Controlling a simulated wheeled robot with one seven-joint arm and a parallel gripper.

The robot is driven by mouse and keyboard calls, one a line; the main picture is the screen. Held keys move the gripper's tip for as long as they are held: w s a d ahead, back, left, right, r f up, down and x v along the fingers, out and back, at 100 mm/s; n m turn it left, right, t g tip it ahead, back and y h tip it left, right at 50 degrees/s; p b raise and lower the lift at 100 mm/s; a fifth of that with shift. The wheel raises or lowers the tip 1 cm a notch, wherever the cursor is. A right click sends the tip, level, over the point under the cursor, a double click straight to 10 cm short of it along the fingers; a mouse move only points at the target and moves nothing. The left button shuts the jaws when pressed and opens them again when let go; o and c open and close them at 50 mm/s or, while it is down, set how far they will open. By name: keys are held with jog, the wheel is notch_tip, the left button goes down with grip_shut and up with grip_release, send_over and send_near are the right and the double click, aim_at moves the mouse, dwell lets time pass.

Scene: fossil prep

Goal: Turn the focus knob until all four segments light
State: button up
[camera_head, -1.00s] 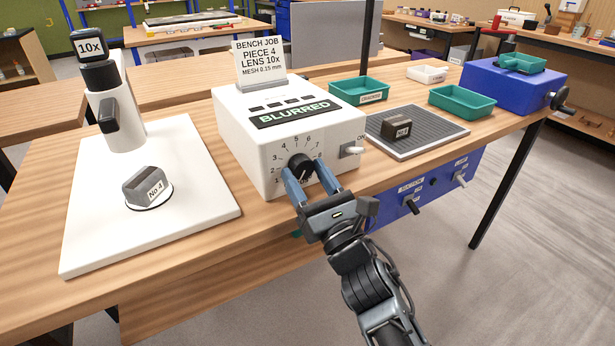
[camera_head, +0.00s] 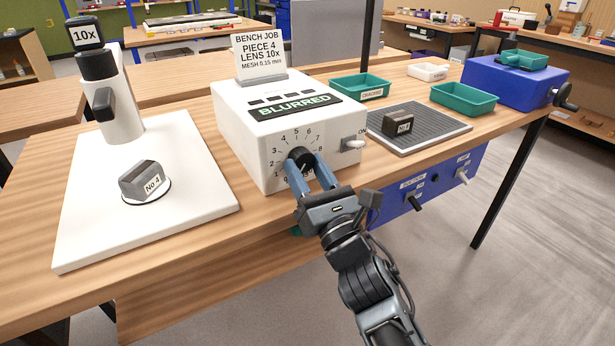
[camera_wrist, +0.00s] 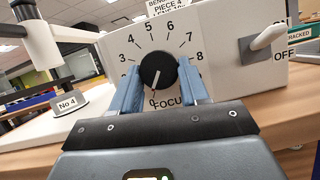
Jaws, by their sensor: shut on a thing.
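The white focus box (camera_head: 240,146) stands on the bench with a black focus knob (camera_head: 300,160) on its front, inside a dial of numbers. In the wrist view the knob (camera_wrist: 158,70) shows a white pointer line aimed down and slightly left, near the 0 above the FOCUS label. My gripper (camera_head: 306,166) is shut on the knob, one blue finger on each side. The display (camera_head: 294,107) reads BLURRED.
A toggle switch (camera_head: 354,143) marked ON and OFF sticks out right of the knob. A microscope (camera_head: 108,100) with a 10x lens stands left, a No 4 piece (camera_head: 143,181) on its white base. A grey mat (camera_head: 440,130) holds another piece. Teal trays (camera_head: 464,99) stand behind.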

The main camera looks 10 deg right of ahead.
jog(key=shift+a+f+m+h+b, duration=0.15)
jog(key=shift+m+h+b, duration=0.45)
jog(key=shift+m+b, duration=0.65)
jog(key=shift+m+h+b, duration=0.4)
jog(key=shift+m+b, duration=0.25)
jog(key=shift+b, duration=0.05)
